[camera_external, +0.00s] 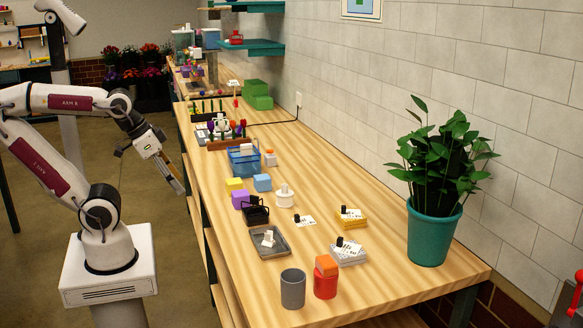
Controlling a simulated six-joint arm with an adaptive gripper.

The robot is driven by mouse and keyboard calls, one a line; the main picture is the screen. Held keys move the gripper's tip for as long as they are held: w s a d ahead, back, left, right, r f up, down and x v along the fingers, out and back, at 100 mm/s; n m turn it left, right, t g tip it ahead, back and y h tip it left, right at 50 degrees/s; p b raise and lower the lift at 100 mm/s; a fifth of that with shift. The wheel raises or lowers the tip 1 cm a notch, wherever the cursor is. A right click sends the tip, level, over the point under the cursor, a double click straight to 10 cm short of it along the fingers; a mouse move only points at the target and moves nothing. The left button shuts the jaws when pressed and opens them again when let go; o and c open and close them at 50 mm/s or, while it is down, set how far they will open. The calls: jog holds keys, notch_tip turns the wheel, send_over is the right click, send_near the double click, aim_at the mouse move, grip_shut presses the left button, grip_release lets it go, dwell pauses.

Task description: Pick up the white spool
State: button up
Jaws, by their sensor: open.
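A white, stepped, round piece that looks like the white spool (285,197) stands upright on the wooden table (345,225), right of a black holder. My gripper (177,178) is at the left, beside the table's left edge, with its fingers pointing down and right. It is open, with nothing seen between its fingers. It is well apart from the spool. The finger gap is small and hard to see in this view.
Near the spool are a black holder (256,211), a blue block (262,183), a purple block (240,200) and a grey tray (287,249) holding a small white piece. A blue basket (235,160) stands farther back. A potted plant (431,235) stands at right.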

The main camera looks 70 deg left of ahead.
jog(key=m+y, duration=0.6)
jog(key=m, duration=1.3)
send_over(281, 195)
jog(key=s, duration=1.1)
notch_tip(281, 195, down, 6)
jog(key=w+f+m, duration=0.2)
jog(key=w+d+f+m, duration=0.1)
jog(key=w+f+m, duration=0.1)
jog(key=w+m, duration=0.1)
jog(key=w+d+f+m+t, duration=0.1)
jog(key=w+f+m, duration=0.1)
jog(key=shift+w+m, duration=0.2)
jog(key=shift+m, duration=0.1)
jog(key=shift+w+f+m, duration=0.45)
jog(key=shift+f+m, duration=0.05)
